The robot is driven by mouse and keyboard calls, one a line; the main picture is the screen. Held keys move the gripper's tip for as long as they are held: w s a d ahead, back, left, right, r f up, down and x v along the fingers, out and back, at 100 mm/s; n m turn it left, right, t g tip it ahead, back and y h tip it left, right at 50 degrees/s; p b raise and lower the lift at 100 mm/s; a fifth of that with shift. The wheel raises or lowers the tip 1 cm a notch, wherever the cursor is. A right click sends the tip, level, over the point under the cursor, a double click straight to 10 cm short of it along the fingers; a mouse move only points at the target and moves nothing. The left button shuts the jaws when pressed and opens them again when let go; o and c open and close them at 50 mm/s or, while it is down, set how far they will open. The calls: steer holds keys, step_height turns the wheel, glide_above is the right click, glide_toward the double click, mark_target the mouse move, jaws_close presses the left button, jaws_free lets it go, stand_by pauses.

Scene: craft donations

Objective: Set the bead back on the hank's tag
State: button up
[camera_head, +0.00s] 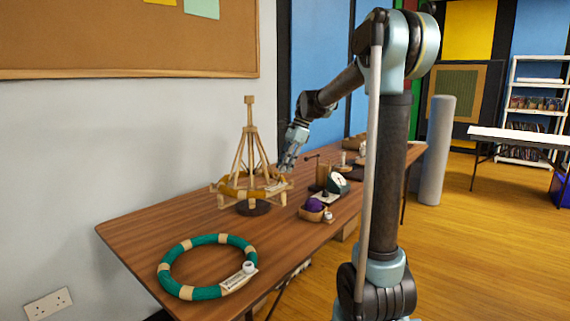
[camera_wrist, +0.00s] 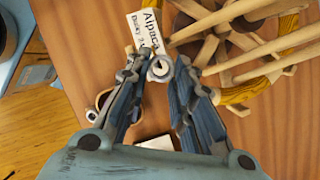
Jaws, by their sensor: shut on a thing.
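My gripper (camera_head: 287,168) is shut on a small pale bead (camera_wrist: 160,68) with a dark hole, held between the fingertips. In the wrist view the fingers (camera_wrist: 158,76) are partly spread around it. A white tag (camera_wrist: 147,35) reading "Alpaca" lies just beyond the bead, beside the mustard hank (camera_wrist: 248,90) on the wooden swift. Bead and tag overlap in this view; I cannot tell whether they touch. In the head view the mustard hank (camera_head: 232,192) circles the swift (camera_head: 249,150), and my gripper is above its right side.
A teal and cream ring (camera_head: 180,250) with its own white tag (camera_head: 238,279) and a pale round piece (camera_head: 249,267) lies at the table's (camera_head: 130,238) near end. A bowl with a purple ball (camera_head: 314,206) and small items stand right of the swift. The front middle is clear.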

steer(key=shift+f, duration=2.15)
steer(key=o, duration=0.7)
steer(key=v, duration=1.2)
steer(key=shift+w, duration=0.1)
steer(key=shift+f, duration=0.1)
